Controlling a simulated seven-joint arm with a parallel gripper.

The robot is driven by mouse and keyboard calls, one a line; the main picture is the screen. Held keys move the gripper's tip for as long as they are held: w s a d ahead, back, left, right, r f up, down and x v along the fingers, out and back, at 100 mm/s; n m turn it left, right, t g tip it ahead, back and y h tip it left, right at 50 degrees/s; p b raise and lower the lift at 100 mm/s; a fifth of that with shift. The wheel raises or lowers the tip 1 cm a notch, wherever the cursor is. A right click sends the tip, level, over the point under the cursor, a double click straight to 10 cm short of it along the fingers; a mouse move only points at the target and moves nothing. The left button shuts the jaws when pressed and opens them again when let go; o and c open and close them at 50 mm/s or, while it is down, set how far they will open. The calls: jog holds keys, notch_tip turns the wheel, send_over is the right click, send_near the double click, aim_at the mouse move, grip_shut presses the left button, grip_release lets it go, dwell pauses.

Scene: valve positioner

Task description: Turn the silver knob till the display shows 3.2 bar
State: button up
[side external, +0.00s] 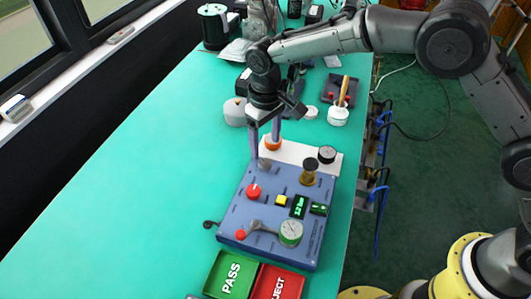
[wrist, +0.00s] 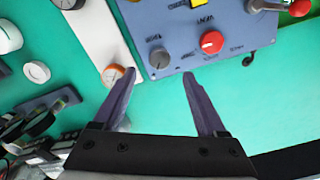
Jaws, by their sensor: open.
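The silver knob (side external: 264,163) is small and grey, at the far left corner of the blue panel (side external: 232,222). In the wrist view the silver knob (wrist: 159,58) lies just beyond and between the fingertips, with a gap on both sides. My gripper (side external: 265,149) is open and pointing down near the knob; it also shows open and empty in the wrist view (wrist: 160,73). I see no contact with the knob. The small display (side external: 299,207) shows green digits too small to read surely.
A red knob (side external: 254,191) is on the same panel, near the silver one. An orange-ringed knob (wrist: 113,76) sits on the white plate close to one finger. A brass-coloured fitting (side external: 309,173) and a gauge (side external: 290,232) stand on the panel. Left table is clear.

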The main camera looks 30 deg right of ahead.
notch_tip(320, 180, up, 7)
jog(key=shift+r, duration=0.15)
dwell(0.5)
jog(key=s+d+r+m+t, duration=0.2)
jog(key=s+d+r+t, duration=0.15)
jog(key=d+r, duration=1.1)
jog(key=s+d+r+m+t, duration=0.1)
jog(key=s+d+r, duration=0.25)
jog(key=s, duration=0.25)
jog(key=s+d+r+m, duration=0.1)
jog(key=s+d+r, duration=0.25)
jog(key=s, duration=0.25)
jog(key=s+d+f, duration=0.2)
jog(key=s+f, duration=0.4)
jog(key=s, duration=0.1)
jog(key=s+d+f+t, duration=0.1)
jog(key=s+d+f, duration=0.2)
jog(key=s+f, duration=0.3)
jog(key=shift+s, duration=1.25)
